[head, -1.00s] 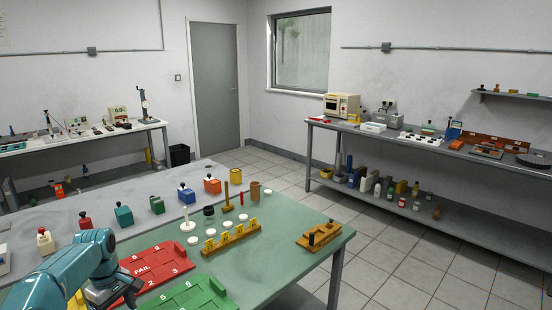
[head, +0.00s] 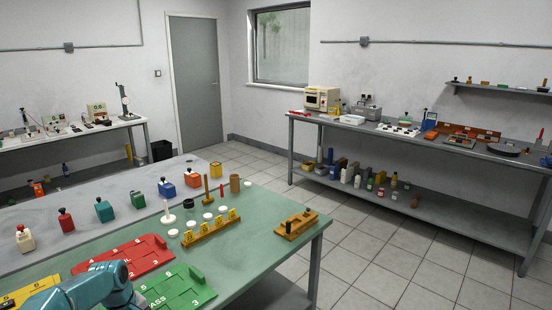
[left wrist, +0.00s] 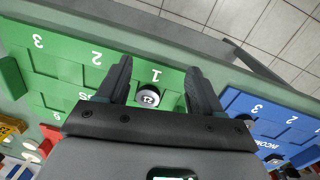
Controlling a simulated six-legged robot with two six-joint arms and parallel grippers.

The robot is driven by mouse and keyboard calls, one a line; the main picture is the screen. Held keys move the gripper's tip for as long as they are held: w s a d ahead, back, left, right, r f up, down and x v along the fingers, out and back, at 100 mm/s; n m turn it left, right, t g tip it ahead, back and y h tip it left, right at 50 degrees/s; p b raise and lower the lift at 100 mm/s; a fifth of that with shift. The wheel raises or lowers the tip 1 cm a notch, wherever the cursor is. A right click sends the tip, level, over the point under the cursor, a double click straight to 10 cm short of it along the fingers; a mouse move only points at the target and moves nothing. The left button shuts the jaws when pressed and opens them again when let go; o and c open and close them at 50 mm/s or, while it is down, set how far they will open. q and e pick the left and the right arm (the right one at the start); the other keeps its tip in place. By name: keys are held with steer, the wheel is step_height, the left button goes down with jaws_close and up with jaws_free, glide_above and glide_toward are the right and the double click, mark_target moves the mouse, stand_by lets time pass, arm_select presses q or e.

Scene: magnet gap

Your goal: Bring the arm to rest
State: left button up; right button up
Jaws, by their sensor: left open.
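My left gripper (left wrist: 158,72) is open in the left wrist view, its two dark fingers over slot 1 of the green PASS tray (left wrist: 60,72). A small dark round piece with a white top marked 12 (left wrist: 148,97) is between the fingers, at slot 1; I see a gap on each side of it. In the head view my left arm comes in at the lower left, and its gripper is out of the frame. The green tray (head: 178,291) shows there beside the arm. My right gripper is in neither view.
The red FAIL tray (head: 125,254) and a yellow tray (head: 28,291) lie near the arm. A blue tray (left wrist: 265,118) is beside the green one. A wooden rack (head: 210,228), several coloured weighted blocks and a wooden fixture (head: 296,224) stand farther back on the bench.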

arm_select(q)
steer(key=s+d+f+m+h, duration=0.1)
steer(key=s+d+f+m, duration=0.2)
steer(key=s+d+f, duration=0.35)
steer(key=s+d+f+m+h, duration=0.1)
steer(key=s+d+f+m, duration=0.25)
steer(key=d+f, duration=0.65)
steer(key=s+d+m, duration=0.1)
steer(key=s+d, duration=0.4)
steer(key=s, duration=0.3)
steer(key=s+d+m+h, duration=0.1)
steer(key=s+d+m, duration=0.1)
steer(key=s+d, duration=0.3)
steer(key=s, duration=0.4)
steer(key=shift+s+d+r, duration=0.15)
steer(key=shift+d+r, duration=0.15)
steer(key=shift+d, duration=0.05)
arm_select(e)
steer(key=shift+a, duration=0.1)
arm_select(q)
steer(key=c, duration=0.4)
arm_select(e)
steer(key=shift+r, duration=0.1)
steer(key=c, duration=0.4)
arm_select(q)
steer(key=shift+c, duration=0.2)
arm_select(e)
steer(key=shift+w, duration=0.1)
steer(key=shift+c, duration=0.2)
